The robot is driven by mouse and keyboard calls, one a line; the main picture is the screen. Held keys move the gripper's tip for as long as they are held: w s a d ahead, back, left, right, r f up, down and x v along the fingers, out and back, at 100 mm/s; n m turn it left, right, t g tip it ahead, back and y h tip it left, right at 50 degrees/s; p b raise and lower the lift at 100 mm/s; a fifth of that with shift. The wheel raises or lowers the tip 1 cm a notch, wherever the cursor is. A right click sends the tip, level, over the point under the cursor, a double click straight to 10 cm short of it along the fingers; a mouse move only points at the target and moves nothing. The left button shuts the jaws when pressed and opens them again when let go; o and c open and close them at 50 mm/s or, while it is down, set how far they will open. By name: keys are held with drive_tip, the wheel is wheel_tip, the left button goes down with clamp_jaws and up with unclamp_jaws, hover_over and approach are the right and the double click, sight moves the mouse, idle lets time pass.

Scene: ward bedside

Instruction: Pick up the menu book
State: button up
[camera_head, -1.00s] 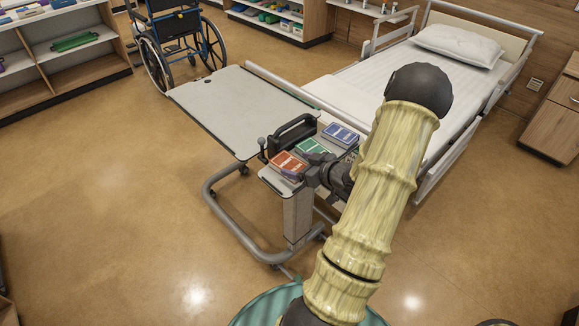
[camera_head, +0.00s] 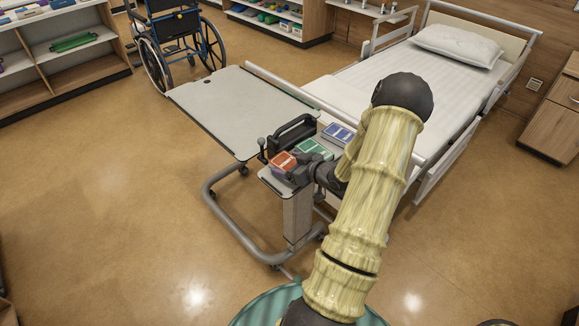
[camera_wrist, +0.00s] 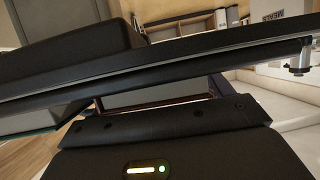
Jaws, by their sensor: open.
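Three books lie on the small side shelf of the overbed table: a red one (camera_head: 281,161), a green one (camera_head: 315,148) and a blue one (camera_head: 338,133). Their cover lettering is too small to read in the head view, so I cannot tell which is the menu book. My gripper (camera_head: 292,174) is open, low at the red book's right front side, and hides part of it. Contact cannot be told. In the wrist view, my dark gripper body fills the bottom and dark slabs cross the middle; the space between the fingers is not clear.
A black handled caddy (camera_head: 293,133) stands just behind the red and green books. The grey overbed tabletop (camera_head: 235,105) is bare. The bed (camera_head: 400,75) is behind on the right, and a wheelchair (camera_head: 178,40) stands at the back. The floor at left is clear.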

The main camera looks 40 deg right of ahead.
sight(289, 164)
drive_tip(key=c, duration=0.9)
drive_tip(key=shift+o, duration=0.2)
drive_tip(key=shift+r, duration=0.15)
wheel_tip(289, 164, up, 10)
drive_tip(key=shift+f+p, duration=0.1)
drive_tip(key=shift+p, duration=0.55)
